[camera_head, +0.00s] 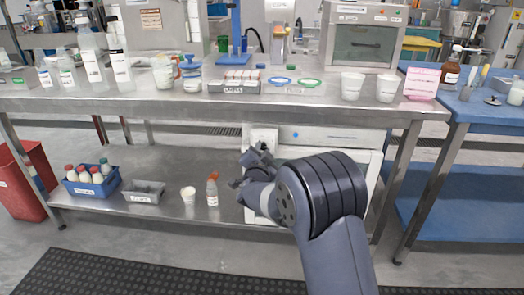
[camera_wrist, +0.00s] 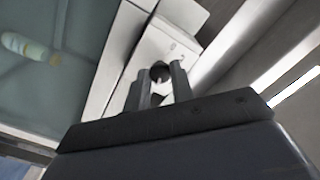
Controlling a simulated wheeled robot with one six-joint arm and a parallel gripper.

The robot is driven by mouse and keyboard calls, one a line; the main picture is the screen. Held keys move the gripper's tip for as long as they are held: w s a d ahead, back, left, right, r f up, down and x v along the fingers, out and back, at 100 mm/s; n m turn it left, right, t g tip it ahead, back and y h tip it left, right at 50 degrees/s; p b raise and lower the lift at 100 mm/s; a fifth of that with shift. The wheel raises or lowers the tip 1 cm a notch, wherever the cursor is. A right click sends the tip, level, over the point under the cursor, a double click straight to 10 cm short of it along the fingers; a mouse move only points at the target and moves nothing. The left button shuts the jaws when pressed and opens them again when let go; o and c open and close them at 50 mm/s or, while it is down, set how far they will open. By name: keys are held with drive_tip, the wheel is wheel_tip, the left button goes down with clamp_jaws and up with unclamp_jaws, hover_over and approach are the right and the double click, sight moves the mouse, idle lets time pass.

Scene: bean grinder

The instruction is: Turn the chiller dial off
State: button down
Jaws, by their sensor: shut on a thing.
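The chiller (camera_head: 330,138) is a white box on the lower shelf of the steel bench, largely hidden behind my arm. Its light control panel (camera_head: 263,133) is at its upper left. In the wrist view the panel (camera_wrist: 165,45) carries a small dark round dial (camera_wrist: 160,70). My gripper (camera_wrist: 160,75) has its two fingers on either side of the dial and is shut on it. In the head view my gripper (camera_head: 255,155) is at the chiller's left front, just below the panel. The dial is hidden there, and I cannot read its setting.
A small orange-capped bottle (camera_head: 212,190) and a white cup (camera_head: 188,194) stand on the lower shelf, left of my gripper. A grey bin (camera_head: 143,191) and a blue crate of bottles (camera_head: 92,186) are farther left. The bench top (camera_head: 200,104) overhangs the chiller.

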drive_tip(key=n+p, duration=0.3)
drive_tip(key=shift+r+n, duration=0.15)
drive_tip(key=shift+n, duration=0.15)
drive_tip(key=n+p, duration=0.2)
drive_tip(key=n, duration=0.1)
drive_tip(key=shift+n+p, duration=0.3)
drive_tip(key=shift+p, duration=0.05)
drive_tip(key=n+p, duration=0.2)
drive_tip(key=n, duration=0.1)
drive_tip(key=shift+n, duration=0.3)
drive_tip(key=n+p, duration=0.2)
drive_tip(key=n, duration=0.2)
drive_tip(key=shift+d+n, duration=0.1)
drive_tip(key=shift+n, duration=0.2)
drive_tip(key=n+p, duration=0.2)
drive_tip(key=n, duration=0.2)
drive_tip(key=n+p, duration=0.2)
drive_tip(key=n, duration=0.2)
drive_tip(key=n+p, duration=0.1)
drive_tip(key=n, duration=0.3)
drive_tip(key=shift+n, duration=0.3)
drive_tip(key=shift+n+p, duration=0.65)
drive_tip(key=shift+n, duration=1.25)
